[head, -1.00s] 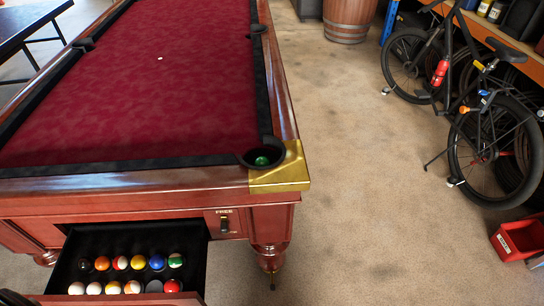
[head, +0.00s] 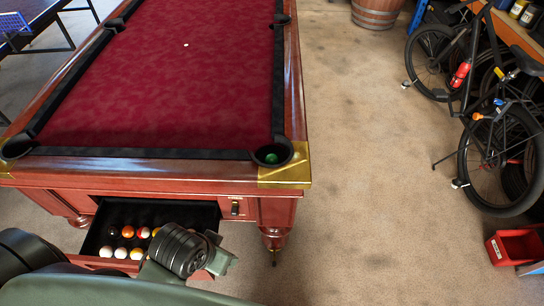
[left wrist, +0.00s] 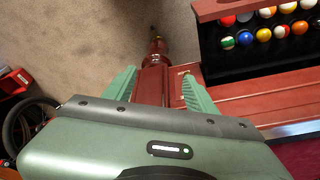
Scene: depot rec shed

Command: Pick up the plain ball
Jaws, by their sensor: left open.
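A green ball (head: 271,158) that looks plain sits in the table's near right corner pocket. More balls lie in rows in the open drawer (head: 88,262) under the table. A black ball (head: 113,232) and a white-looking ball (head: 105,252) are at its left side. The left wrist view shows a blue ball (left wrist: 245,39) and a yellow ball (left wrist: 263,34) there. Which one is the plain ball is unclear. My left gripper (head: 222,252) is open and empty over the drawer's right end; its fingers (left wrist: 160,88) also show in the left wrist view. My arm hides the drawer's right-hand balls in the head view.
The pool table (head: 160,105) with red cloth fills the left side; a small white spot lies on it. Bare floor (head: 370,170) is free on the right. A bicycle (head: 480,120), a red bin (head: 515,247) and a barrel (head: 377,12) stand beyond it.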

